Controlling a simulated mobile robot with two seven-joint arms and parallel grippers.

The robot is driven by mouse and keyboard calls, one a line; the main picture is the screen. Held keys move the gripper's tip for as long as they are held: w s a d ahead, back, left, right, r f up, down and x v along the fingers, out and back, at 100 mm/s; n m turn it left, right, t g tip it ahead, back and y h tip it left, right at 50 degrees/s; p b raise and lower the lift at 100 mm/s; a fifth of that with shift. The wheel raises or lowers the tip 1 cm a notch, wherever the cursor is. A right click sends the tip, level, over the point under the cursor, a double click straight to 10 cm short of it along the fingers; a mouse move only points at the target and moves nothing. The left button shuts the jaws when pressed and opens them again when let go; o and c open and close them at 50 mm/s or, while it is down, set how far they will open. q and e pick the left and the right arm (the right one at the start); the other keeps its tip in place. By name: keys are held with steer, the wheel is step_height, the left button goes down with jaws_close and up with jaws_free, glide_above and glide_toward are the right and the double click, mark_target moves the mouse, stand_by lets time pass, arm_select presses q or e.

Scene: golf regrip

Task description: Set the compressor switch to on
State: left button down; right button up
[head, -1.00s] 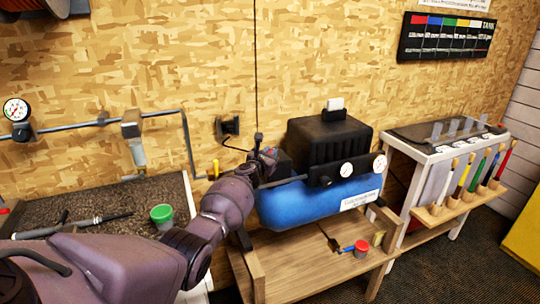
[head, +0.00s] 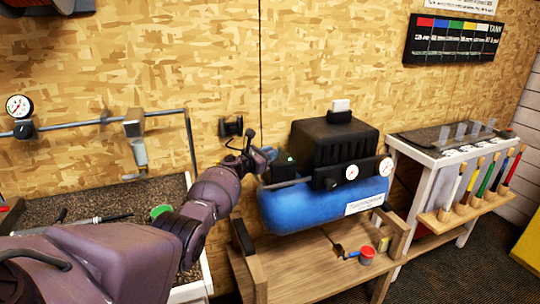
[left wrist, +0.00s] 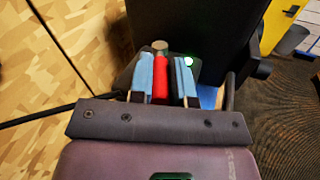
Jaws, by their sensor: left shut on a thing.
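The compressor has a blue tank (head: 315,208) and a black ribbed motor cover (head: 335,143), and stands on a low wooden bench. My left gripper (head: 270,154) is at the dark switch box on the compressor's left end. In the left wrist view, its two blue-padded fingers (left wrist: 160,78) are shut on the red switch lever (left wrist: 160,88), one on each side. A green light (left wrist: 188,62) glows on the box beside the right finger. It also shows in the head view (head: 291,158). The lever is hidden in the head view. My right gripper is not in view.
Two gauges (head: 351,172) stick out at the compressor's front. A gritty-topped worktable (head: 90,190) with a green cup (head: 160,211) is at left.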

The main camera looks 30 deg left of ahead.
arm_select(q)
steer(key=shift+r, duration=0.1)
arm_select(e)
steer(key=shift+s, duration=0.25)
arm_select(q)
steer(key=c, duration=1.1)
jaws_free()
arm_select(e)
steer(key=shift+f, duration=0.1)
arm_select(q)
steer(key=shift+s+a, duration=0.15)
steer(key=shift+s, duration=0.25)
steer(key=p+v, duration=0.3)
steer(key=v, duration=0.7)
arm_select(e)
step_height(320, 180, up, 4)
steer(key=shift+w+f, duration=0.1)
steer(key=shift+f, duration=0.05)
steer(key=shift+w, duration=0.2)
